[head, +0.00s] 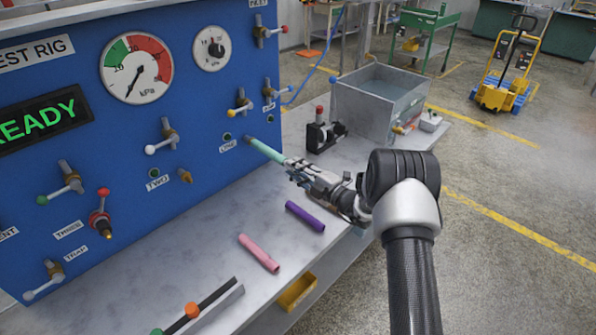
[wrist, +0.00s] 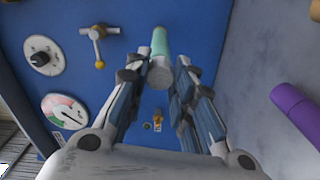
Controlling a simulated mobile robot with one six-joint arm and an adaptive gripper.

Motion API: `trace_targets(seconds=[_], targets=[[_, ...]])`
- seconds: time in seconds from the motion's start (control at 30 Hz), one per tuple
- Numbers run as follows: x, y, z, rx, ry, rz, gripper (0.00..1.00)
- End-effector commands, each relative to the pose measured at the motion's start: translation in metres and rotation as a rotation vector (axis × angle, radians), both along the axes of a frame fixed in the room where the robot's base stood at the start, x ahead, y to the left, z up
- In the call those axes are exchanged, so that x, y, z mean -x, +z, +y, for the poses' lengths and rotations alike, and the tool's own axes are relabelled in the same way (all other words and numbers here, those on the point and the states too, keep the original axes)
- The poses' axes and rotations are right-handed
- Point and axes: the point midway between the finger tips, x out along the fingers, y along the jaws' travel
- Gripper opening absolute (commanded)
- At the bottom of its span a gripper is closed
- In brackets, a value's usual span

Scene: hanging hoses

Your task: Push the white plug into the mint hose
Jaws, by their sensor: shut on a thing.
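The mint hose (head: 266,151) sticks out from the blue panel near the right end, sloping slightly down toward my gripper (head: 289,164). In the wrist view the mint hose (wrist: 160,42) runs away toward the panel. The white plug (wrist: 161,76) sits between my fingers, in line with the hose's near end and seemingly touching it. How far it is inside the hose I cannot tell. My gripper (wrist: 161,65) is shut on the white plug. In the head view my fingers hide the plug.
A purple hose (head: 305,216) and a pink hose (head: 259,252) lie on the bench below. Valves and gauges cover the blue panel (head: 120,130). A black clamp-like device (head: 322,135) and a metal tank (head: 358,112) stand behind my gripper. The bench between panel and loose hoses is clear.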

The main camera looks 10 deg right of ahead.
Motion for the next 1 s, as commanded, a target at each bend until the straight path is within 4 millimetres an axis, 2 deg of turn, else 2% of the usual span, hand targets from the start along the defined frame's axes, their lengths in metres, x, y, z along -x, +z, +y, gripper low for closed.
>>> trace_targets(seconds=[1.0], targets=[[-0.0079,0.0005,0.0064,-0.002,0.001,0.0,0.04]])
